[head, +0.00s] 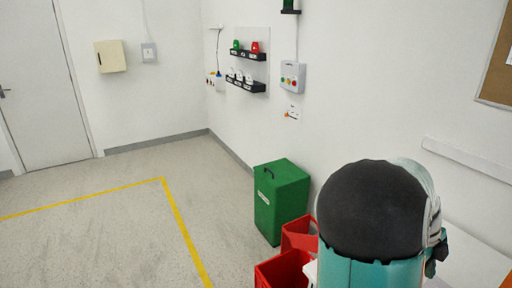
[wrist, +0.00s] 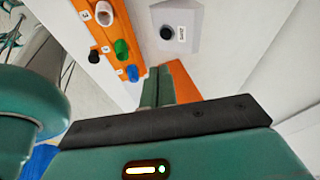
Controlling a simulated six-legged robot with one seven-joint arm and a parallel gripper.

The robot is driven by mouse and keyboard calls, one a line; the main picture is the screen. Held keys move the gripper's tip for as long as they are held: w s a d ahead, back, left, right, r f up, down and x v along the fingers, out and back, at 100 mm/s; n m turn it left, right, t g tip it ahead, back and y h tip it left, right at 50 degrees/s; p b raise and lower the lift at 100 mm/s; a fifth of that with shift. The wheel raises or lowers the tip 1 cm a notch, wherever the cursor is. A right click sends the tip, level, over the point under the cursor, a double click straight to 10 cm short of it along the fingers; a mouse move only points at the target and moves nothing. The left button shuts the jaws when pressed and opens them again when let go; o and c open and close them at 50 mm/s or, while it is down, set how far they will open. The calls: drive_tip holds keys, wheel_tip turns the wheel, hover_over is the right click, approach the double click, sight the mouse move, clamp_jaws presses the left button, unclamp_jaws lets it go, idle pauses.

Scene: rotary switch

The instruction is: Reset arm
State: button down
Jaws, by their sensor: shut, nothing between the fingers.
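In the wrist view, a light grey box (wrist: 187,42) with a round black knob (wrist: 167,32) is at the top, on a pale surface; it looks like the rotary switch. My gripper (wrist: 158,72) shows below it, its green fingers shut together and empty. The fingertips point toward the box and appear apart from it. The knob's setting is too small to tell. In the head view, a black and teal part of my arm fills the lower right, and my fingers are hidden.
An orange panel (wrist: 110,40) with coloured round parts lies left of the box in the wrist view. In the head view, a green bin (head: 282,200) and red boxes (head: 283,270) stand along the wall. Open floor (head: 90,220) with yellow lines lies left.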

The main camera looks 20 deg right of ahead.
drive_tip(key=w+a+r+n+t+y, duration=0.1)
drive_tip(key=w+a+r+n+t, duration=0.15)
drive_tip(key=a+n, duration=0.45)
drive_tip(key=w+a+r+n+t+y, duration=0.1)
drive_tip(key=w+a+n, duration=0.3)
drive_tip(key=a, duration=0.4)
drive_tip(key=w+a+r+n+t+y, duration=0.1)
drive_tip(key=w+a+r+n+t, duration=0.1)
drive_tip(key=w+a+n, duration=0.35)
drive_tip(key=s+a+r+n+t, duration=0.1)
drive_tip(key=s+a+r+n, duration=0.2)
drive_tip(key=a+n, duration=0.5)
drive_tip(key=s+a+r+n+t, duration=0.2)
drive_tip(key=a+n, duration=0.7)
drive_tip(key=a, duration=0.5)
drive_tip(key=shift+s+a+r, duration=0.25)
drive_tip(key=shift+s+r, duration=0.4)
drive_tip(key=shift+s, duration=0.5)
drive_tip(key=shift+d, duration=0.2)
